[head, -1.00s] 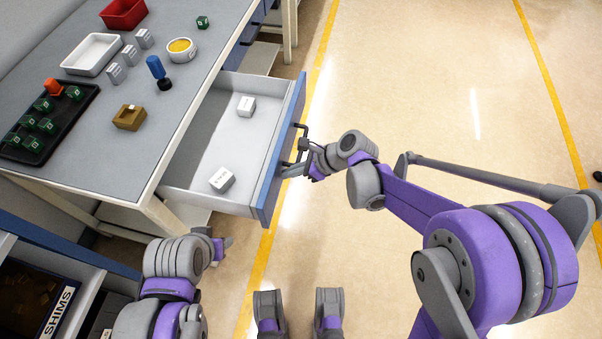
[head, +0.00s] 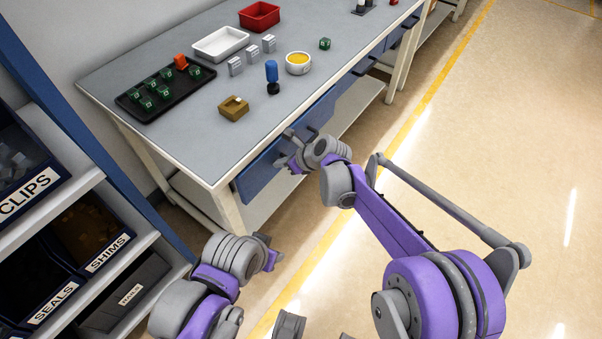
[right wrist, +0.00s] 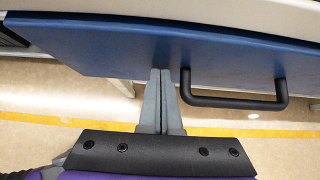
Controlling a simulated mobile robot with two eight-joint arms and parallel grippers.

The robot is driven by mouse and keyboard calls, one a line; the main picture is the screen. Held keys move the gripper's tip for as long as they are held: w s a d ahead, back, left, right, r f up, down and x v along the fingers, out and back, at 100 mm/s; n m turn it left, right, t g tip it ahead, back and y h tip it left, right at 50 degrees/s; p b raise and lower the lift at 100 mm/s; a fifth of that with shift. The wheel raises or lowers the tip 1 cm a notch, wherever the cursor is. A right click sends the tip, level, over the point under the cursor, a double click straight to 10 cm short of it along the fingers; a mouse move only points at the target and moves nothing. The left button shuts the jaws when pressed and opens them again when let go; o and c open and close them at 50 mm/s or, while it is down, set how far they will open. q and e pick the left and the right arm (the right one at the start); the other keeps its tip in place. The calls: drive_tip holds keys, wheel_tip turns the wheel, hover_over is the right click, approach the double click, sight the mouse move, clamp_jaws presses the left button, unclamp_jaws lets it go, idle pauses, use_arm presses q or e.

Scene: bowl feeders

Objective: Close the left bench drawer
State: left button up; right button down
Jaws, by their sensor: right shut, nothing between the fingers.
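The left bench drawer's blue front (head: 262,176) lies along the bench's near edge in the head view, and no drawer interior shows. Its front (right wrist: 120,45) fills the upper right wrist view, below the pale bench edge. The dark handle (right wrist: 235,102) is just right of my fingers. My right gripper (right wrist: 163,75) is shut and empty, its tips at the blue front beside the handle, not around it. In the head view the right gripper (head: 284,162) is at the drawer front. My left gripper (head: 270,250) hangs low near the bench leg; its jaws are unclear.
The bench top (head: 190,140) holds a black tray (head: 125,103) of green cubes, a white bin (head: 220,45), a red bin (head: 260,15) and a yellow-filled bowl (head: 298,63). A shelf (head: 130,265) with labelled bins stands at left. Floor at right is clear.

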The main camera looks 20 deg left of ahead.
drive_tip(key=a, duration=0.2)
drive_tip(key=w+a, duration=0.1)
drive_tip(key=shift+a, duration=0.35)
use_arm(q)
drive_tip(key=shift+s+d, duration=0.1)
drive_tip(key=shift+d, duration=0.05)
use_arm(e)
drive_tip(key=shift+a, duration=0.15)
drive_tip(key=shift+r, duration=0.1)
drive_tip(key=shift+d, duration=0.25)
drive_tip(key=s+d, duration=0.1)
drive_tip(key=d, duration=0.4)
use_arm(q)
drive_tip(key=shift+s+d+r+p, duration=0.2)
drive_tip(key=shift+s+r+p, duration=0.4)
drive_tip(key=shift+s, duration=0.25)
use_arm(e)
approach(274, 156)
drive_tip(key=d, duration=0.2)
drive_tip(key=s+d+f, duration=0.1)
drive_tip(key=shift+r, duration=0.1)
